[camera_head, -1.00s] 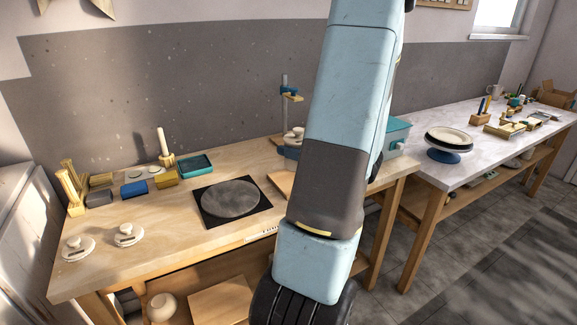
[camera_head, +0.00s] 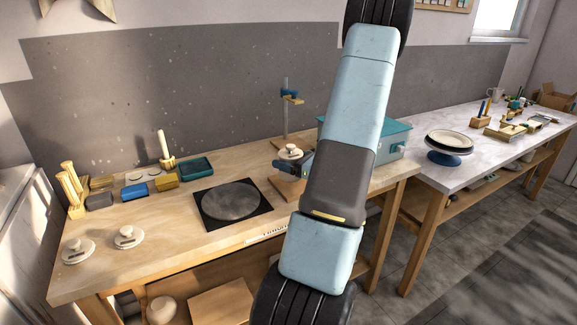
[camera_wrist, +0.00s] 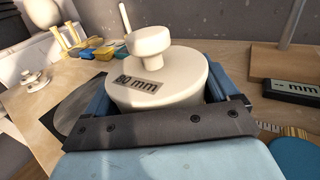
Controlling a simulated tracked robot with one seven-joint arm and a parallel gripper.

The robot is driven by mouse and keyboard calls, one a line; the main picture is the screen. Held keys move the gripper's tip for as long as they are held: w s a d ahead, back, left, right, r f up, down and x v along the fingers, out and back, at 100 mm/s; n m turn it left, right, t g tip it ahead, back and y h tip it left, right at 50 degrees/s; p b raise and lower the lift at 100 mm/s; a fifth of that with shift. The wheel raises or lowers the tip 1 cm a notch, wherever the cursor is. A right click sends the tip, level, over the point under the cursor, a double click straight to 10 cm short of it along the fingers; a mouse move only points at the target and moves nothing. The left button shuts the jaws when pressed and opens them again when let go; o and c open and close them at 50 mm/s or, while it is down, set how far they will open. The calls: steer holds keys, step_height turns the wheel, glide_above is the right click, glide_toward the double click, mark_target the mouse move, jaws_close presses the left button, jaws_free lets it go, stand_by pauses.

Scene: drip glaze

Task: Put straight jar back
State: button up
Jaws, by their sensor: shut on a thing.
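My gripper (camera_wrist: 163,88) is shut on a cream, straight-sided round piece, which I take to be the straight jar (camera_wrist: 185,102); its knobbed lid (camera_wrist: 150,60) carries an "80 mm" label. The blue fingers sit on both sides of it, and it looks upright. Its lower part is hidden by my gripper. In the head view the knobbed top (camera_head: 291,151) shows above my gripper (camera_head: 296,165), in front of the gauge stand (camera_head: 286,110). I cannot tell whether its bottom touches anything.
A grey disc on a black square (camera_head: 232,200) lies left of my gripper. Two knobbed lids (camera_head: 127,238) sit at the front left. Small blocks, a teal tray (camera_head: 196,169) and a candle-like stick (camera_head: 163,146) stand behind. A teal-lidded box (camera_head: 392,135) is to the right.

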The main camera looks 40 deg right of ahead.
steer(key=shift+f, duration=1.1)
steer(key=o, duration=1)
steer(key=shift+f, duration=0.1)
steer(key=shift+s, duration=0.15)
steer(key=v, duration=1.1)
steer(key=shift+s+d, duration=0.2)
steer(key=shift+s, duration=0.15)
